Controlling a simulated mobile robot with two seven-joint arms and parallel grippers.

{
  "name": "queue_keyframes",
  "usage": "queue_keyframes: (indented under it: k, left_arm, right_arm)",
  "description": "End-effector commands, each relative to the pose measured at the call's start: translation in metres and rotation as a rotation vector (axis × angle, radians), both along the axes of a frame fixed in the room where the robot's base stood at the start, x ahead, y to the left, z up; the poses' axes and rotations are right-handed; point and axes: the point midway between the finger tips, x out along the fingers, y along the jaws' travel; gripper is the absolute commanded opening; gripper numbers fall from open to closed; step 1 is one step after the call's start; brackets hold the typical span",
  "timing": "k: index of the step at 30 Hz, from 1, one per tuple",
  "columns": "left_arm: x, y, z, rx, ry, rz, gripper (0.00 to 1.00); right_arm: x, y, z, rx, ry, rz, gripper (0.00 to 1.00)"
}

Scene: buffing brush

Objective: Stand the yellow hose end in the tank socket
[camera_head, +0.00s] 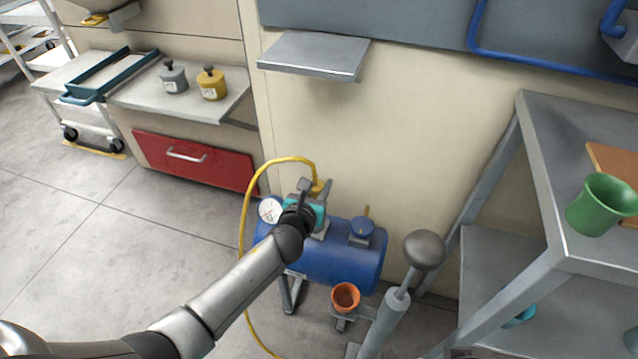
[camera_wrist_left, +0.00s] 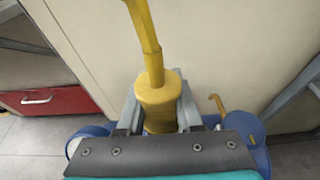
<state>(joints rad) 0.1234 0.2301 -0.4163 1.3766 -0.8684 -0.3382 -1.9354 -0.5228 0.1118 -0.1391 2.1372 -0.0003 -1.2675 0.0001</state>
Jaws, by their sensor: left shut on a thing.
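My left gripper (camera_head: 318,190) is over the tank's top left part. Its fingers are shut around the yellow hose end (camera_wrist_left: 159,100), a thick collar with the hose rising from it. The yellow hose (camera_head: 246,215) arches left and down to the floor. The tank socket is hidden behind my gripper and arm, so I cannot tell whether the hose end touches it. My right gripper is out of view.
An orange cup (camera_head: 345,297) sits on a small ledge in front of the tank. A grey post with a round knob (camera_head: 424,250) rises to its right. A metal table (camera_head: 545,150) with a green cup (camera_head: 600,205) stands at right. A wall shelf (camera_head: 314,55) hangs above.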

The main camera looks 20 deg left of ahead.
Motion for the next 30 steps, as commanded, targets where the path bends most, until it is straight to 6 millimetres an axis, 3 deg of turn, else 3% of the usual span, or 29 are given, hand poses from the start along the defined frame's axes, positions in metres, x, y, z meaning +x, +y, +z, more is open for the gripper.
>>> queue_keyframes:
  k: [30]
  left_arm:
    - [0.0, 0.0, -0.013, 0.0, -0.001, 0.0, 0.0]
  right_arm:
    - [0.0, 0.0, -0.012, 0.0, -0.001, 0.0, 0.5]
